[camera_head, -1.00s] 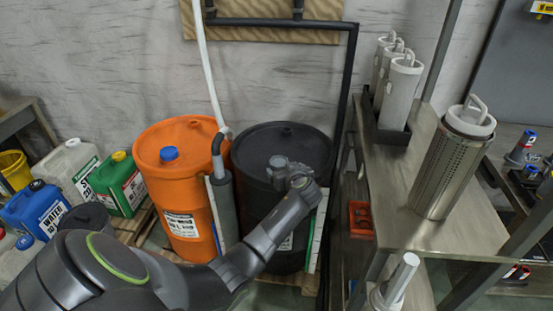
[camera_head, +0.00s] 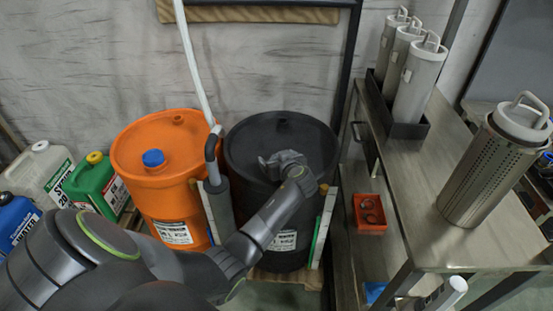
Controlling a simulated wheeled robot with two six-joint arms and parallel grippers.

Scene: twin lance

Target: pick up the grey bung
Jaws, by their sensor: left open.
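My left gripper (camera_head: 274,161) is over the top of the black drum (camera_head: 250,135), its arm reaching in from the lower left. It is open, with its fingers pointing left over the drum lid. I cannot make out the grey bung as a separate thing; the grey fingers cover part of the lid, and a bung there may be hidden. A small dark fitting (camera_head: 283,124) shows near the lid's back edge. My right gripper is not in view.
An orange drum (camera_head: 140,135) with a blue cap (camera_head: 153,158) stands close on the left. A grey lance (camera_head: 216,190) with a white hose hangs between the drums. A metal bench (camera_head: 400,180) with grey cylinders stands on the right. An orange tray (camera_head: 370,228) sits below.

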